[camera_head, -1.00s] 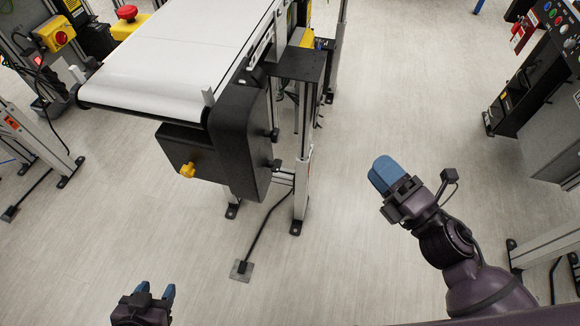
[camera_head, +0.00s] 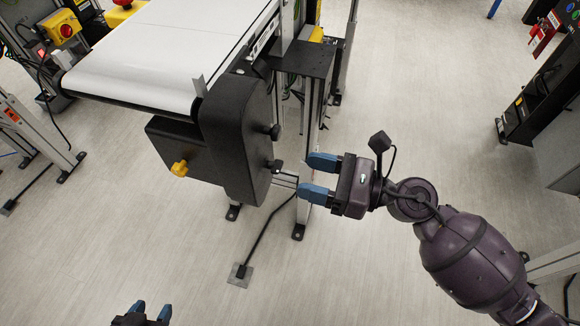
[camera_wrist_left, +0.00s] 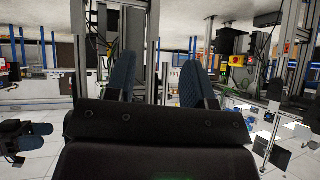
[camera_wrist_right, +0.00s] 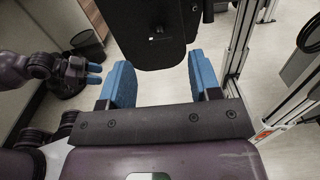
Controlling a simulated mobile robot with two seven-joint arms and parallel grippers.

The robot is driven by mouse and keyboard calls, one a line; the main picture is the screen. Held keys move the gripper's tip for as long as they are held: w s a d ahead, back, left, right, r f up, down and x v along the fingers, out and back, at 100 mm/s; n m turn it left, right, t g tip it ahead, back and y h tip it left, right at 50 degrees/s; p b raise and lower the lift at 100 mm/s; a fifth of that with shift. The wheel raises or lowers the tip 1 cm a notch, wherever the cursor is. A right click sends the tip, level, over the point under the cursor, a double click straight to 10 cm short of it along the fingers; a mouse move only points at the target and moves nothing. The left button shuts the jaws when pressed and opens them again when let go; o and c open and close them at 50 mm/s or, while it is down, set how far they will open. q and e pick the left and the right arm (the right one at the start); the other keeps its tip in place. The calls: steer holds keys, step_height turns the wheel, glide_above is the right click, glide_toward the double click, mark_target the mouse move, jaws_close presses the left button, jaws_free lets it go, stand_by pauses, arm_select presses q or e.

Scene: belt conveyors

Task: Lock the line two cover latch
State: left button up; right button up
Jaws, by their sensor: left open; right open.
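A rounded black cover (camera_head: 237,140) is on the near right end of the white belt conveyor. Two black knobs stick out of its right side, an upper one (camera_head: 275,132) and a lower one (camera_head: 276,166). I cannot tell which part is the latch. A yellow knob (camera_head: 180,168) is on the black box (camera_head: 168,145) under the belt. My right gripper (camera_head: 317,178) is open and empty, just right of the lower knob and apart from it. The cover also shows ahead of its fingers in the right wrist view (camera_wrist_right: 150,45). My left gripper (camera_head: 151,311) is open and empty at the bottom edge.
The white belt (camera_head: 165,60) runs away toward the back. A conveyor leg (camera_head: 310,130) stands behind my right fingers, with a foot plate (camera_head: 239,276) in front. A dark control cabinet (camera_head: 535,100) stands at right. The floor between is clear.

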mark_target(275, 166)
steer(key=x, duration=0.4)
steer(key=shift+w+a, duration=0.1)
steer(key=shift+a, duration=0.15)
